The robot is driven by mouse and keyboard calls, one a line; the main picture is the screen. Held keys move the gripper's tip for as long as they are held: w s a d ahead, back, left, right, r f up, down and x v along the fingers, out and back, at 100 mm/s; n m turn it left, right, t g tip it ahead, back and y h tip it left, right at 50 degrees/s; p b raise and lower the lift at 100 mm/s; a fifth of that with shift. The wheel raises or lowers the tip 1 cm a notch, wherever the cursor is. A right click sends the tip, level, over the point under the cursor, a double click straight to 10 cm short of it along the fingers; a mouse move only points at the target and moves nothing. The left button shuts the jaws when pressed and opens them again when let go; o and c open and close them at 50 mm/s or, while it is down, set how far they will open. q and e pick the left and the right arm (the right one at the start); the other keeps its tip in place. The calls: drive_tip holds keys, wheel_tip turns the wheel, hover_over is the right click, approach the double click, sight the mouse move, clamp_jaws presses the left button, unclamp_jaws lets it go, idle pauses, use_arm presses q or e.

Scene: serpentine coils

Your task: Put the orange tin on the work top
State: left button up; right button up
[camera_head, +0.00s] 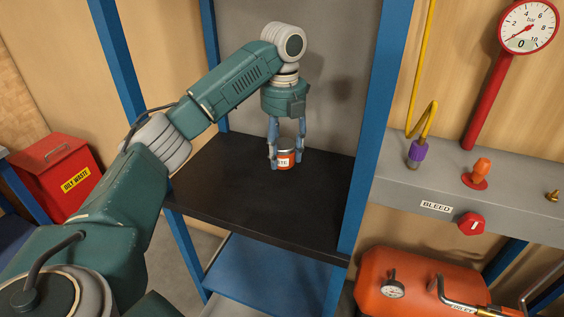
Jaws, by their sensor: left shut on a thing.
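The orange tin (286,160) has a pale label band with partly hidden lettering and a grey top. It stands upright at the black work top (225,190), towards its back right part. My left gripper (286,158) points straight down from above, with its two blue-grey fingers on either side of the tin, shut on it. The tin's base looks to be at the work top's surface, but I cannot tell for sure whether it touches. My right gripper is not in view.
Blue posts (375,120) frame the work top, with a blue lower shelf (265,270) under it. A red oily waste bin (58,175) stands at the left. At the right are a grey panel (520,205), a gauge (527,25) and an orange tank (430,285). The work top's front is clear.

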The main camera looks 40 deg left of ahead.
use_arm(q)
drive_tip(key=f, duration=0.2)
drive_tip(key=shift+s+f+b, duration=0.3)
drive_tip(key=shift+s+b, duration=0.05)
drive_tip(key=shift+b, duration=0.05)
wheel_tip(320, 180, down, 3)
drive_tip(key=s+p, duration=0.1)
drive_tip(key=p, duration=0.2)
hover_over(281, 215)
wheel_tip(281, 215, down, 8)
drive_tip(key=shift+w+f, duration=0.1)
drive_tip(key=shift+f, duration=0.6)
wheel_tip(281, 215, down, 4)
drive_tip(key=shift+r+p, duration=0.25)
drive_tip(key=shift+p, duration=0.25)
drive_tip(key=shift+f, duration=0.35)
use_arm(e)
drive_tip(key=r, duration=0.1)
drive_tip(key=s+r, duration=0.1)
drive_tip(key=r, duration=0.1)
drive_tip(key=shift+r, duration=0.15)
use_arm(q)
drive_tip(key=o, duration=1.3)
drive_tip(key=shift+f, duration=0.1)
